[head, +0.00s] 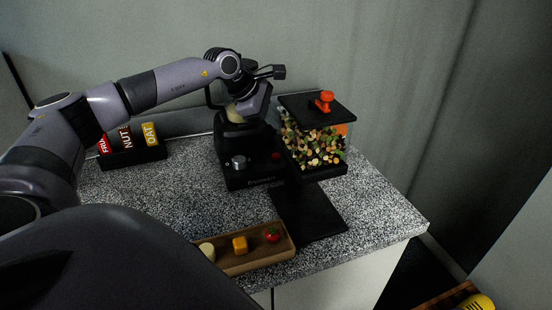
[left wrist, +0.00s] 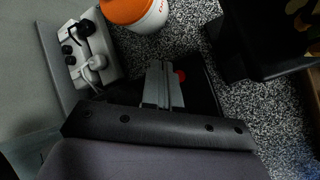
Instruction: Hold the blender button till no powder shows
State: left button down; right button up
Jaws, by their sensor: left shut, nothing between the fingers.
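The blender (head: 250,175) stands on the speckled counter, its black base carrying a silver dial (head: 239,162) and a red button (head: 276,155). Its jar is mostly hidden behind my left gripper (head: 252,103); a pale cream patch (head: 235,113) shows below the wrist, and I cannot tell whether it is powder. In the left wrist view, my left gripper (left wrist: 162,86) is shut and empty, its fingers beside the red button (left wrist: 181,75). I cannot tell whether they touch it. In the head view the fingertips are hidden. My right gripper is not in view.
A wooden tray (head: 246,261) lies at the front edge, a bar rack (head: 132,158) at left. Plugs (left wrist: 90,45) and an orange-topped tub (left wrist: 148,18) are near the gripper.

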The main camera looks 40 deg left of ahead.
aim_at(274, 156)
pick_arm(q)
notch_tip(274, 156, down, 7)
jog(key=b, duration=0.4)
jog(key=shift+r, duration=0.15)
dwell(1.7)
jog(key=shift+f+b, duration=0.4)
jog(key=shift+f+b, duration=0.35)
jog(key=shift+f, duration=0.15)
dwell(1.5)
